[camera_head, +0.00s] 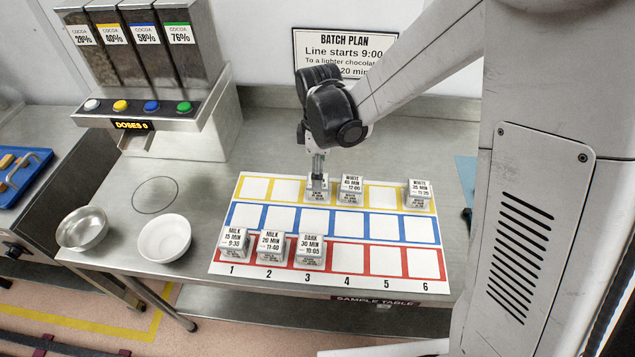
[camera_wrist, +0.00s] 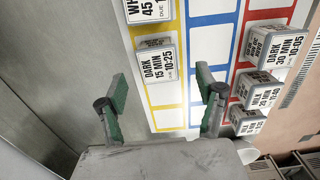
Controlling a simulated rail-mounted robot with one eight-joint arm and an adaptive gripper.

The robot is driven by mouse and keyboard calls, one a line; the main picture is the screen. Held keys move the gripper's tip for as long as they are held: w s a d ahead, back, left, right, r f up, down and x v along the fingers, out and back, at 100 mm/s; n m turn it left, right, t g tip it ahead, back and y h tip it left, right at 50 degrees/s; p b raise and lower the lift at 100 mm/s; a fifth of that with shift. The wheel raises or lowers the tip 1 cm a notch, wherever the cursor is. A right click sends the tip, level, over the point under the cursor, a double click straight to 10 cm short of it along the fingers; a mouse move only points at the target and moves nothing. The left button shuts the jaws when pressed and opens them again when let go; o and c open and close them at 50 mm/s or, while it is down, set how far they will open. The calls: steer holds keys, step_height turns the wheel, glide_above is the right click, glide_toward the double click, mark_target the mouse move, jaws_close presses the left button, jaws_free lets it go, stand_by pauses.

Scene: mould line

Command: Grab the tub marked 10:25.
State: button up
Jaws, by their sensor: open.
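The tub marked 10:25 (camera_wrist: 158,64), labelled DARK 15 MIN, is a small pale tub standing in the yellow row of the mat. In the head view this tub (camera_head: 317,197) sits in column 3, its upper part partly hidden behind my fingers. My gripper (camera_head: 317,172) points down just over it. In the wrist view my gripper (camera_wrist: 162,84) has its green-padded fingers spread wide, with the tub lined up between them and a little beyond the tips. Nothing is held.
A white tub (camera_head: 351,190) stands close by in yellow column 4, and another (camera_head: 418,195) in column 6. Three tubs, including DARK 10:05 (camera_head: 310,248), stand in the red row. The blue row (camera_head: 326,222) is empty. Two bowls (camera_head: 165,237) and a cocoa dispenser (camera_head: 150,110) are left.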

steer(key=shift+w+f+p, duration=0.15)
steer(key=shift+f+p, duration=0.35)
steer(key=shift+f, duration=2.3)
steer(key=shift+c, duration=0.3)
steer(key=c, duration=1.3)
steer(key=shift+o, duration=0.2)
steer(key=shift+r, duration=0.2)
